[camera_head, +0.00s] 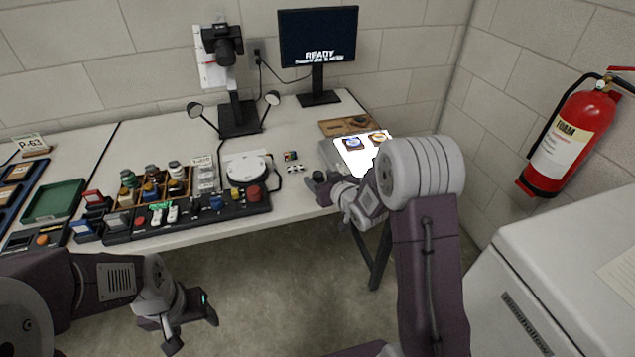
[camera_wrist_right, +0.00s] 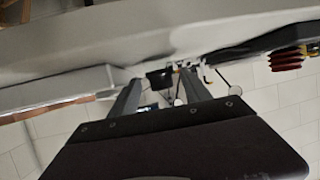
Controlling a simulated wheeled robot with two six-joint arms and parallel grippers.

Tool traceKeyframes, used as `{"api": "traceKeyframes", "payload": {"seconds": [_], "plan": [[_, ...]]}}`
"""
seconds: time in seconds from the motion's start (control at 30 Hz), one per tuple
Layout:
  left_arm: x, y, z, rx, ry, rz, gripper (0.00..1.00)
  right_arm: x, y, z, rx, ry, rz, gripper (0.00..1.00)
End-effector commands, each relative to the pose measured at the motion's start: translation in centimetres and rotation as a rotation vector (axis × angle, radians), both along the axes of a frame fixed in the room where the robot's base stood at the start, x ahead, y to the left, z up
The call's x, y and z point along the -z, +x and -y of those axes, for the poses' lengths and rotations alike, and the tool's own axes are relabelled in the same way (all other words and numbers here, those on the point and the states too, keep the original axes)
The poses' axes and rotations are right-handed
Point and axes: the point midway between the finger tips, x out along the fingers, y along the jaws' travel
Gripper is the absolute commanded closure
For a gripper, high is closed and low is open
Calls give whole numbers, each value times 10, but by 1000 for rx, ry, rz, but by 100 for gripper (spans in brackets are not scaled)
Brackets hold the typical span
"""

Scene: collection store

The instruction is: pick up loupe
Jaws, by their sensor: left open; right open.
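A small dark round piece, which looks like the loupe (camera_head: 319,177), stands near the front edge of the table, left of the lit panel. In the right wrist view a short black cylinder (camera_wrist_right: 158,78), probably the same piece, shows between the fingers. My right gripper (camera_head: 330,194) is open at the table's front edge, close beside this piece; I cannot tell whether it touches. Its two fingers also show in the right wrist view (camera_wrist_right: 163,88). My left gripper (camera_head: 192,326) is open and empty, below and in front of the table.
A bright light panel (camera_head: 352,163) with small items lies just behind my right gripper. A black tool tray (camera_head: 150,232) and wooden rack with jars are left. A camera stand (camera_head: 238,118) and monitor (camera_head: 318,40) stand behind. A white cabinet (camera_head: 560,245) is at right.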

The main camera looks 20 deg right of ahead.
Motion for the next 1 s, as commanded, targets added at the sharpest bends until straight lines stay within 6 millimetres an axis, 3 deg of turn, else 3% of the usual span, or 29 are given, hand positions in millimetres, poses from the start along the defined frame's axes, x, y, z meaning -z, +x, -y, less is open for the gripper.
{"api": "traceKeyframes", "payload": {"seconds": [0.33, 0.6, 0.8, 1.0], "plan": [[10, 0, 0, 0, 0, 0, 35, 17, 43, -9, -2, -1, 1, 44], [9, 0, 0, 0, 0, 0, 35, 18, 47, -10, 0, 0, 0, 44], [9, 0, 0, 0, 0, 0, 35, 18, 47, -10, 0, -1, 0, 100], [9, 0, 0, 0, 0, 0, 35, 18, 47, -10, 0, -1, 1, 100]]}}
